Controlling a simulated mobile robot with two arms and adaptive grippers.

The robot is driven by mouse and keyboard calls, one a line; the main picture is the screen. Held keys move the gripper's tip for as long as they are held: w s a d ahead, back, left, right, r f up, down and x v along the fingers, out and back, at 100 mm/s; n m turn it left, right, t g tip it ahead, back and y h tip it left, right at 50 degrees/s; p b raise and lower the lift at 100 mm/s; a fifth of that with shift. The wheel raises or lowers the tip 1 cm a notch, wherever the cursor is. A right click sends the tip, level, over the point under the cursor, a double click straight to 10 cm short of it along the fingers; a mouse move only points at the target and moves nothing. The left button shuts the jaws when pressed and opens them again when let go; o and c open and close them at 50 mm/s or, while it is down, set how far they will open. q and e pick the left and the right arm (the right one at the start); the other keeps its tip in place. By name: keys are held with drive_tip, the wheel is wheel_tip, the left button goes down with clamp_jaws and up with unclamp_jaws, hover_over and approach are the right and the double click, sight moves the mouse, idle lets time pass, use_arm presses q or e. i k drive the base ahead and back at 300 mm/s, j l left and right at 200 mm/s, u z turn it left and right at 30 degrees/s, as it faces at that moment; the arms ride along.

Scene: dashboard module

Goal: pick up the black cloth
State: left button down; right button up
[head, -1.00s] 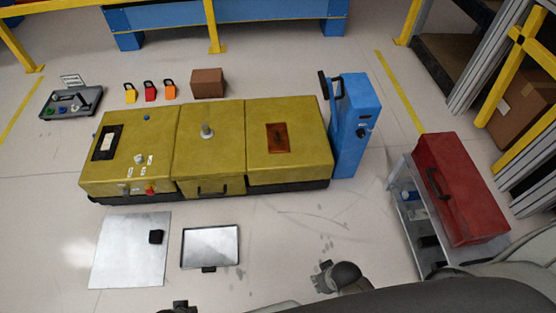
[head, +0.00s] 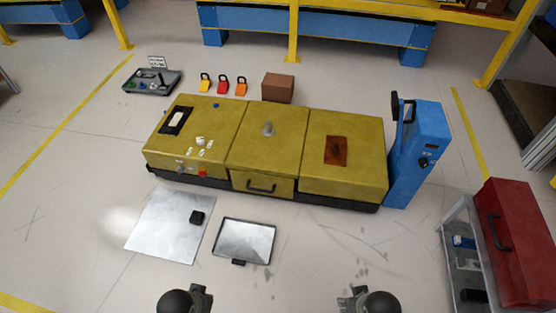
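No thing is plainly a black cloth at this size. A small dark item (head: 473,295) lies on the cart shelf at the lower right, and I cannot tell whether it is cloth. A small black block-like item (head: 197,217) lies on the flat metal sheet (head: 160,232) on the floor. My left gripper (head: 198,294) and my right gripper (head: 352,297) show at the bottom edge, partly cut off. Both are apart from these items. Their fingers are too unclear to read.
A yellow three-section module (head: 345,150) fills the middle, with a blue upright unit (head: 420,150) at its right end. A red toolbox (head: 515,240) sits on the cart (head: 450,235). A shallow tray (head: 245,240) lies in front. Floor between my grippers is clear.

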sight(197, 217)
drive_tip(key=u, duration=0.95)
